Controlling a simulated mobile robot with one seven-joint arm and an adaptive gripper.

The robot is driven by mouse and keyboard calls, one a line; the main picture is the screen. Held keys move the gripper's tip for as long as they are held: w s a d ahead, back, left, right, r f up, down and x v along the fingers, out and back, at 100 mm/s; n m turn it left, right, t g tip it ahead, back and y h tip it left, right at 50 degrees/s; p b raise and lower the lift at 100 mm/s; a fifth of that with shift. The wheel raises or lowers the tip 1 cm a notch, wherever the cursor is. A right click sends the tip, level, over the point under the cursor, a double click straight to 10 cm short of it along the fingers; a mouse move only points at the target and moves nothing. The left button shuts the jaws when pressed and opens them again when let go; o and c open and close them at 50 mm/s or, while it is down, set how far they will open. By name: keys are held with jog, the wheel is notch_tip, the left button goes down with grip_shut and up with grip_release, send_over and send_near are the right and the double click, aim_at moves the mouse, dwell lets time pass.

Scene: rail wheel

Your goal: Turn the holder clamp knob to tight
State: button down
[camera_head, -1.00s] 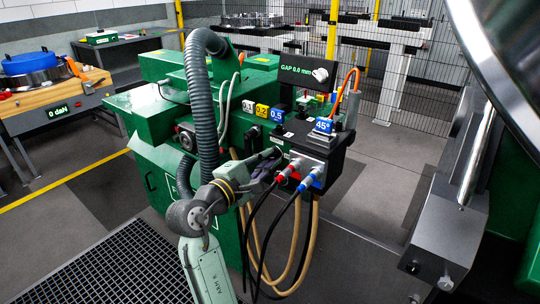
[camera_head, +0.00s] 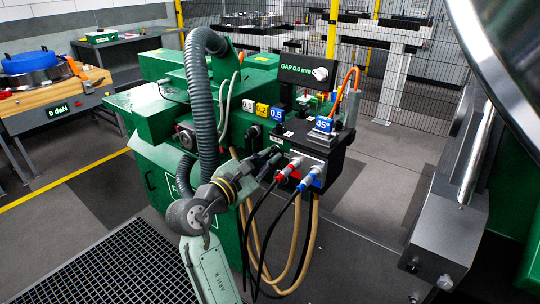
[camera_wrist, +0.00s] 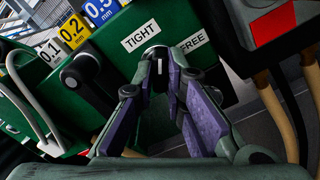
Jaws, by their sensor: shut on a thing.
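The holder clamp knob (camera_wrist: 155,53) is a dark round knob on the green machine panel in the wrist view. A TIGHT label (camera_wrist: 141,37) lies up and left of it, and a FREE label (camera_wrist: 193,42) up and right. My gripper (camera_wrist: 158,70) is shut on the knob, its purple-padded fingers on either side. A short white mark shows between the fingertips; I cannot tell which label it points to. In the head view my gripper (camera_head: 266,160) reaches the machine's front, left of the black connector box, and hides the knob.
The black box (camera_head: 312,160) has red and blue connectors with hanging cables close to my gripper. Gauge blocks marked 0.1, 0.2 and 0.5 (camera_head: 277,115) stand above. Another black knob (camera_wrist: 82,75) is left in the wrist view. A GAP display (camera_head: 310,73) stands behind.

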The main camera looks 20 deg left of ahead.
jog(key=n, duration=0.2)
jog(key=shift+n, duration=0.3)
jog(key=n, duration=0.4)
jog(key=c, duration=1.5)
grip_release()
jog(key=shift+s, duration=0.1)
jog(key=v, duration=0.6)
jog(key=shift+s+a, duration=0.15)
jog(key=shift+s, duration=0.25)
